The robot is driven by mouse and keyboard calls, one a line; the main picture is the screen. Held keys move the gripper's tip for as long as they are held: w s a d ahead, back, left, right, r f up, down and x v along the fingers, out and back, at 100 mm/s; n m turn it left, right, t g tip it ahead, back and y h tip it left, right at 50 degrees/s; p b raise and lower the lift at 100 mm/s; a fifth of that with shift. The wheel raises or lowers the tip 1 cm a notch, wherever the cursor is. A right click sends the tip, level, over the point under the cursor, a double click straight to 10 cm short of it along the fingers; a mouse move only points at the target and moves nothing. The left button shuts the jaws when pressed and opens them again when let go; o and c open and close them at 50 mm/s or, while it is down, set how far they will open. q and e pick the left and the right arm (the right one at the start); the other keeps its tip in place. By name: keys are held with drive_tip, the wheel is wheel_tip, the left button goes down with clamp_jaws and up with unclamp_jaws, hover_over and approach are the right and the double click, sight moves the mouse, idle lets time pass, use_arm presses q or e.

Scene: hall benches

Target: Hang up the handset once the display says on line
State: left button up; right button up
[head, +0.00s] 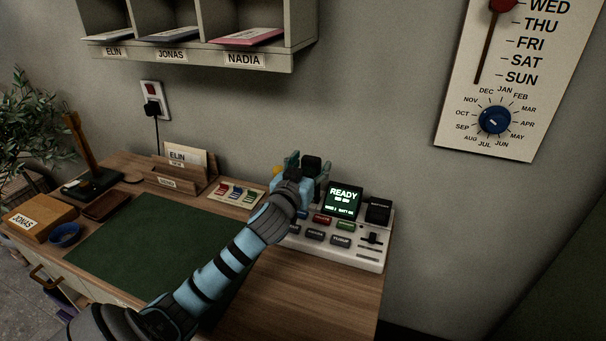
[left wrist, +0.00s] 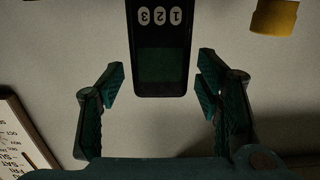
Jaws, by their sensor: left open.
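The display (head: 343,201) on the pale desk console (head: 365,255) reads READY in green, with smaller lines below that I cannot read surely. My left gripper (head: 308,168) is above the back left part of the console, left of the display. In the left wrist view its two fingers are spread. A black handset (left wrist: 160,88) with keys 1, 2, 3 and a dark green screen shows between them, with a gap on each side. What supports the handset is hidden. A black block (head: 378,210) stands right of the display. My right gripper is not in view.
The console has coloured buttons and a slider (head: 371,238). Left of it lie a card with coloured switches (head: 237,194), a letter holder (head: 180,181) and a green mat (head: 140,245). A shelf (head: 190,52) hangs above; a wall chart (head: 510,80) is at right.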

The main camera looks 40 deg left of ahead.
use_arm(q)
drive_tip(key=p+v, duration=0.1)
drive_tip(key=v, duration=1)
drive_tip(key=shift+d+r+p, duration=0.1)
drive_tip(key=shift+p, duration=0.2)
